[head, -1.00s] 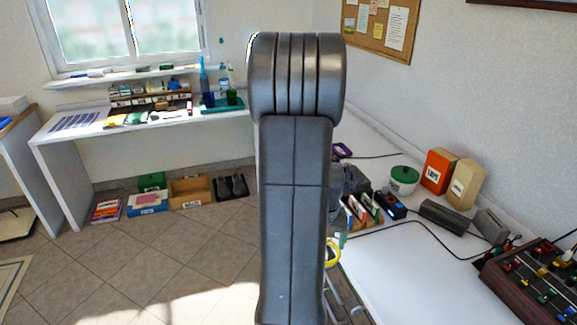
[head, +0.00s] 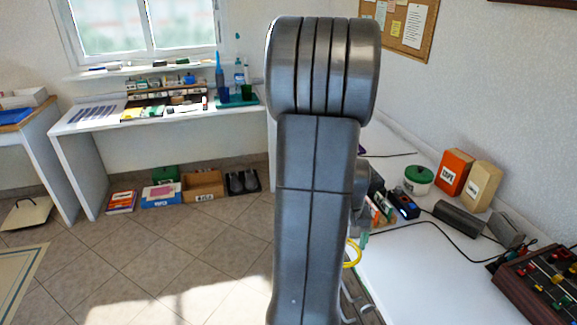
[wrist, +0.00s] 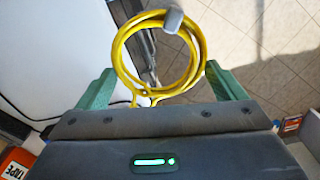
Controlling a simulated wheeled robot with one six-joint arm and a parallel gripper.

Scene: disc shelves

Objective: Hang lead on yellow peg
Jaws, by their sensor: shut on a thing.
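The lead is a yellow coiled loop (wrist: 121,55) with a grey clip or tie at its top. In the wrist view it sits between the two green fingers of my gripper (wrist: 160,75), which are shut on it. I cannot make out the yellow peg for certain in either view.
The white bench (head: 410,280) runs along the right wall, with an orange box (head: 453,172), a cream box (head: 482,186), a black cable and a brown board of coloured parts (head: 535,280) on it. Tiled floor (head: 190,260) is open to the left.

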